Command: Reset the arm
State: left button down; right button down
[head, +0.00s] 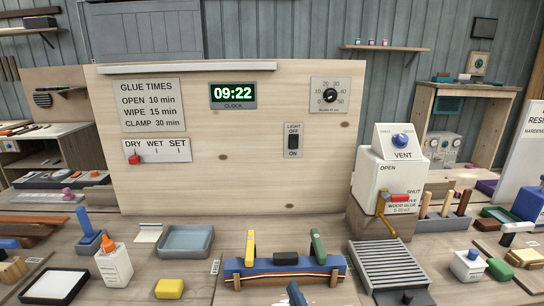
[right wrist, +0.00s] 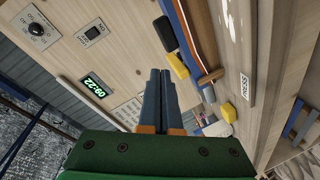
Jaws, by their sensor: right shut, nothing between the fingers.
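My right gripper (head: 297,293) shows only as a blue tip at the bottom edge of the head view, in front of the stringer form. In the right wrist view the right gripper (right wrist: 159,78) has its two blue-grey fingers side by side, shut, with nothing between them. The curved stringer (head: 300,274) of pale and dark strips lies along the blue form (head: 262,267) on the bench. The form also shows in the right wrist view (right wrist: 190,35), beyond the fingertips. My left gripper is not in view.
Clamps with yellow (head: 250,245) and green (head: 318,245) handles stand at the form. A blue tray (head: 186,241), a glue bottle (head: 113,263) and a yellow block (head: 169,289) lie left. A ribbed grey rack (head: 390,268) and the glue dispenser (head: 388,180) stand right. A panel (head: 215,175) rises behind.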

jog(key=s+d+f+m+g+h, duration=0.3)
jog(key=s+d+f+m+g, duration=0.3)
jog(key=s+d+f+m, duration=0.4)
jog(key=s+d+f+m+g, duration=0.1)
jog(key=s+f+g, duration=0.2)
jog(key=s, duration=0.4)
jog(key=s+d+f+m+g, duration=0.1)
jog(key=s+f+g, duration=0.2)
jog(key=s, duration=0.5)
notch_tip(320, 180, down, 17)
jog(key=s+g, duration=0.2)
jog(key=s, duration=0.1)
jog(key=s+d+f, duration=0.2)
jog(key=s+f, duration=0.7)
jog(key=s, duration=0.2)
jog(key=shift+n+g, duration=0.4)
